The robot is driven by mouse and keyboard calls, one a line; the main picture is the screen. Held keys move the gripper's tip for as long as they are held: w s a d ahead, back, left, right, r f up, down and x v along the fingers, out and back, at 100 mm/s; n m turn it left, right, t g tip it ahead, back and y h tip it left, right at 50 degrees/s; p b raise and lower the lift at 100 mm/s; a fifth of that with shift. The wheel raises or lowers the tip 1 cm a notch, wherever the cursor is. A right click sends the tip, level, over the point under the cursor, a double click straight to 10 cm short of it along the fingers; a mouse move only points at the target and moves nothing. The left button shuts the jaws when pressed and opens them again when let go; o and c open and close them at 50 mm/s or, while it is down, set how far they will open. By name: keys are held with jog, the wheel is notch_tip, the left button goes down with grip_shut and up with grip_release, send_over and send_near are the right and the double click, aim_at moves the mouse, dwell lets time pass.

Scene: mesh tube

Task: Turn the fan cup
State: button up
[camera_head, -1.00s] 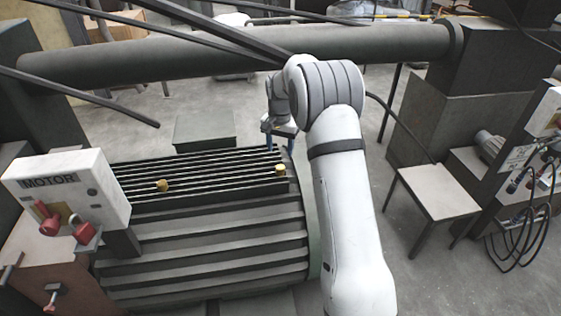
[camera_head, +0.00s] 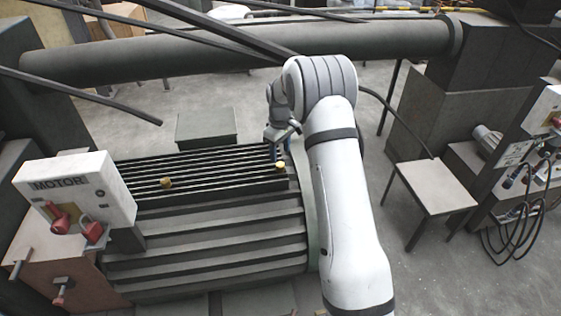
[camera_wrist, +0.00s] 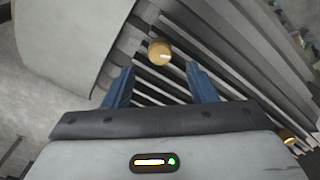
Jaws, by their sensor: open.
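Two small yellow caps stand on the finned top of the motor (camera_head: 210,238); I cannot tell for certain which one is the fan cup. The right cap (camera_head: 281,167) is close to my gripper (camera_head: 281,153), which reaches down just behind it. In the wrist view this cap (camera_wrist: 159,50) shows ahead of my open blue fingers (camera_wrist: 161,74), roughly centred between them. No contact with it shows, and nothing is held. The left cap (camera_head: 166,183) stands apart and also shows at the right of the wrist view (camera_wrist: 290,142).
A white MOTOR switch box (camera_head: 75,190) with red levers stands left of the motor. A thick pipe (camera_head: 240,50) and dark slanting bars cross behind. A small table (camera_head: 436,186) and a panel with cables (camera_head: 520,170) are at the right.

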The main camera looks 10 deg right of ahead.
aim_at(280, 164)
notch_tip(280, 164, down, 6)
jog(key=shift+p, duration=0.65)
jog(key=shift+c, duration=0.3)
jog(key=c, duration=0.9)
